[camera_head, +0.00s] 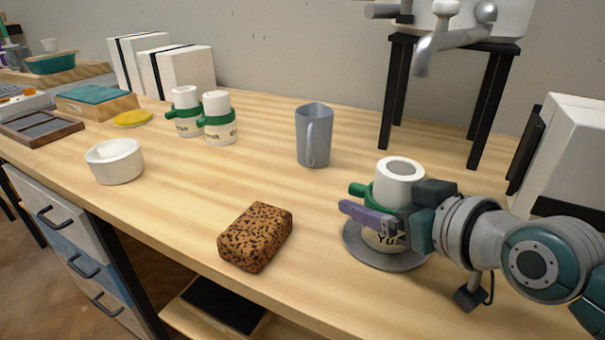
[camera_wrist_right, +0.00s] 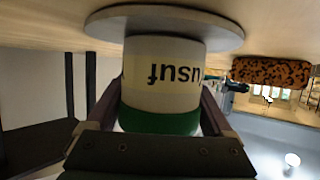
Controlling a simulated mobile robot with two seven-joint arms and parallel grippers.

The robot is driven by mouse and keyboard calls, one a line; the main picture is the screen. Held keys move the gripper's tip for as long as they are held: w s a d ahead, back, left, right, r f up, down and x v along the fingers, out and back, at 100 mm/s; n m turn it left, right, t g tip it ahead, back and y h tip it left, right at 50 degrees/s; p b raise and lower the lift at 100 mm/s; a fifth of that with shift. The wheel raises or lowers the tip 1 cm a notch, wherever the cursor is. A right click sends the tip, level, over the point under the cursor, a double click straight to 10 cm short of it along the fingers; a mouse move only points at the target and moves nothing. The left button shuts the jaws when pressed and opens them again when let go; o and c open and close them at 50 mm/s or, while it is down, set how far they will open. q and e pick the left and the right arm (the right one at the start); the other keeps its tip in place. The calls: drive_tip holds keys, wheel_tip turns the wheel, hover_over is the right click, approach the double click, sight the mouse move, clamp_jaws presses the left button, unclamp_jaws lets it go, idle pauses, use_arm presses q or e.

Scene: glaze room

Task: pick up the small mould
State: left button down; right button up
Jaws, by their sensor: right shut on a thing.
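The small mould (camera_head: 399,172) is a white, round, hollow-topped piece with a green band and dark lettering. It stands upright on a grey round disc (camera_head: 360,254) at the right of the table in the head view. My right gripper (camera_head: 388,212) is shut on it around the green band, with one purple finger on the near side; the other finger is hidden. In the right wrist view, upside down, the mould (camera_wrist_right: 163,62) sits between both fingers of the gripper (camera_wrist_right: 163,100), its base against the disc (camera_wrist_right: 105,24). My left gripper is not in view.
A speckled brown sponge-like block (camera_head: 256,236) lies left of the disc. A grey-blue jug (camera_head: 314,136) stands behind. Two similar green-banded white pieces (camera_head: 219,125) and a white bowl (camera_head: 115,162) stand further left. A black-legged stand (camera_head: 395,90) is at the back right.

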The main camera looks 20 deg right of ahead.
drive_tip(key=shift+r, duration=0.1)
drive_tip(key=shift+c, duration=0.5)
